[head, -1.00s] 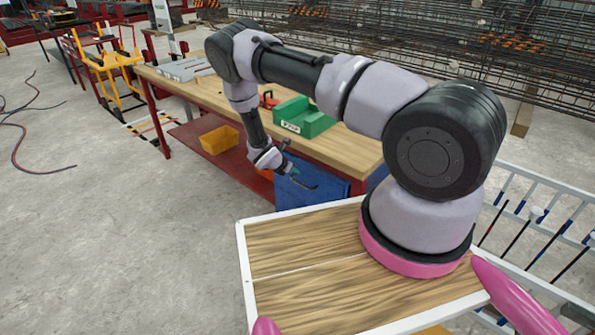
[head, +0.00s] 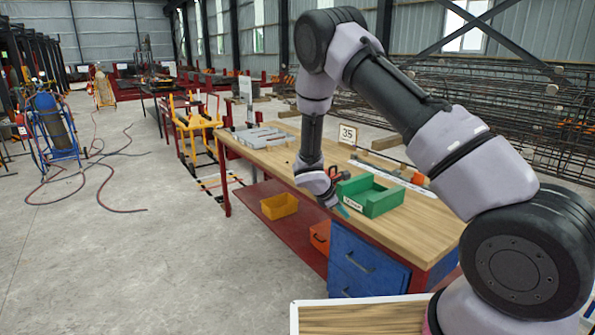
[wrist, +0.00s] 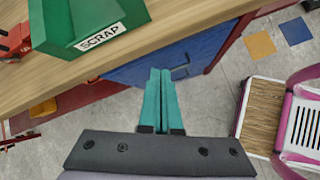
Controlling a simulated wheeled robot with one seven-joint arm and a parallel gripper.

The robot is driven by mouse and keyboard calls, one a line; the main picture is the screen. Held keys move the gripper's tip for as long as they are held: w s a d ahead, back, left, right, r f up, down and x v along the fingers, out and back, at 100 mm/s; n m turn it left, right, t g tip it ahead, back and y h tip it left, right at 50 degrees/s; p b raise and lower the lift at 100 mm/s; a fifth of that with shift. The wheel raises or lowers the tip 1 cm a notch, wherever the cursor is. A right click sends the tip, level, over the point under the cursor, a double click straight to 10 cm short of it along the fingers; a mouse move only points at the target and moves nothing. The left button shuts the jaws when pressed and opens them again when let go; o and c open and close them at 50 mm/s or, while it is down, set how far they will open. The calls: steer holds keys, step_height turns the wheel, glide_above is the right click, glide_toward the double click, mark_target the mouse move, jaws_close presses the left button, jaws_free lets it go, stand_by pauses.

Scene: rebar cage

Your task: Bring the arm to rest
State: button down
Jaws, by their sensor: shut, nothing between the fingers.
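My gripper (head: 342,211) is at the front edge of the workbench, just left of the green scrap bin. In the wrist view my gripper (wrist: 158,75) shows its two teal fingers together, with nothing between them. The fingers point toward the blue drawer cabinet (wrist: 200,50) under the bench. My arm is raised in a bend over the bench in the head view, with the forearm hanging down.
The wooden workbench (head: 412,235) carries the green scrap bin (head: 372,193), a grey tray (head: 265,137) and a sign marked 35 (head: 347,134). A yellow bin (head: 279,206) sits on the red lower shelf. Rebar cages (head: 520,110) stand behind.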

steer(key=s+d+r+m+y, duration=0.15)
steer(key=s+r+m, duration=0.3)
steer(key=r, duration=0.55)
steer(key=s+d+r+m+y, duration=0.1)
steer(key=s+d+r+m, duration=0.3)
steer(key=r, duration=0.6)
steer(key=s+d+r+m+y, duration=0.25)
steer(key=r+m, duration=0.25)
steer(key=r, duration=0.4)
steer(key=s+a+r+m+t+y, duration=0.1)
steer(key=s+r+m, duration=0.4)
steer(key=s, duration=0.5)
steer(key=s+r+m+t+y, duration=0.2)
steer(key=s+r+m, duration=0.2)
steer(key=s+r, duration=0.5)
steer(key=shift+s+a+m+t+y, duration=0.3)
steer(key=shift+s+a+m+y, duration=0.05)
steer(key=shift+y, duration=0.05)
